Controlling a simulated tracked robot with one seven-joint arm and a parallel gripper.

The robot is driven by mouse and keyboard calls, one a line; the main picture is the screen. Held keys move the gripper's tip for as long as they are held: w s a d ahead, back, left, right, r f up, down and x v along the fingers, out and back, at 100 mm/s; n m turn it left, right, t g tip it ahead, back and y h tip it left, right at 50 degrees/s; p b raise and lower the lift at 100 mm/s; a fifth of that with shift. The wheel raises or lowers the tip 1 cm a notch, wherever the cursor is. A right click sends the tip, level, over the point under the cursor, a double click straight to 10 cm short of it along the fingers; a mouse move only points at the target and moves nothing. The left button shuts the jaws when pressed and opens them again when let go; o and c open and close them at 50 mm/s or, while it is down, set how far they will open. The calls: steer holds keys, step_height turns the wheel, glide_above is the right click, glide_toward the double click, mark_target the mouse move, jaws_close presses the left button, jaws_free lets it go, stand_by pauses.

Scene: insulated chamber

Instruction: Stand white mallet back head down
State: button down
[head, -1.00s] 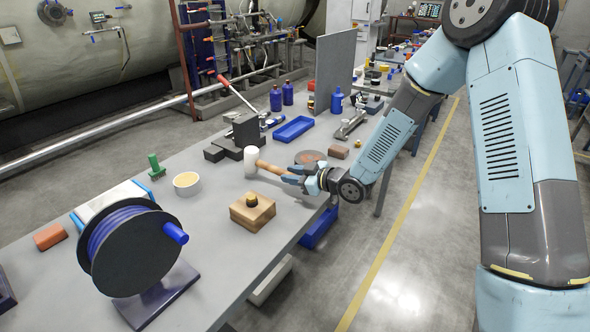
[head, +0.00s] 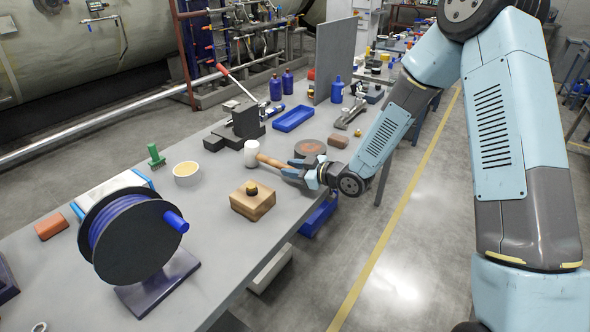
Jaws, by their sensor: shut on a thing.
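The white mallet has a white cylindrical head (head: 251,154) and a wooden handle (head: 271,161). In the head view it is at the middle of the grey workbench, with its head to the left and its handle slanting toward my gripper. My gripper (head: 291,169) comes in from the bench's right edge and is shut on the handle near its end. The head's long side looks roughly upright. I cannot tell whether its lower face touches the bench. My fingers hide the handle's end.
A round dark disc (head: 310,148) lies close beyond my gripper.

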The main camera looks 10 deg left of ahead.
steer(key=shift+f, duration=0.25)
steer(key=c, duration=0.8)
jaws_free()
steer(key=shift+o, duration=0.2)
steer(key=v, duration=1.4)
steer(key=w+d+r+m+t+h, duration=0.15)
steer(key=d+r+m+h, duration=0.25)
steer(key=d+r+h, duration=0.45)
steer(key=w+d+r+m+t+h, duration=0.1)
steer(key=d+r+m+t+h, duration=0.4)
steer(key=d, duration=0.7)
steer(key=s+d+r+m+g, duration=0.2)
steer(key=s+r, duration=0.2)
steer(key=s, duration=0.4)
steer(key=s+d+r+m+g, duration=0.2)
steer(key=s+r+m, duration=0.1)
steer(key=s, duration=0.5)
steer(key=s+d+r+m+g, duration=0.2)
steer(key=s+d+r, duration=0.1)
steer(key=s, duration=0.5)
steer(key=shift+r+m, duration=0.3)
steer(key=shift+r, duration=0.55)
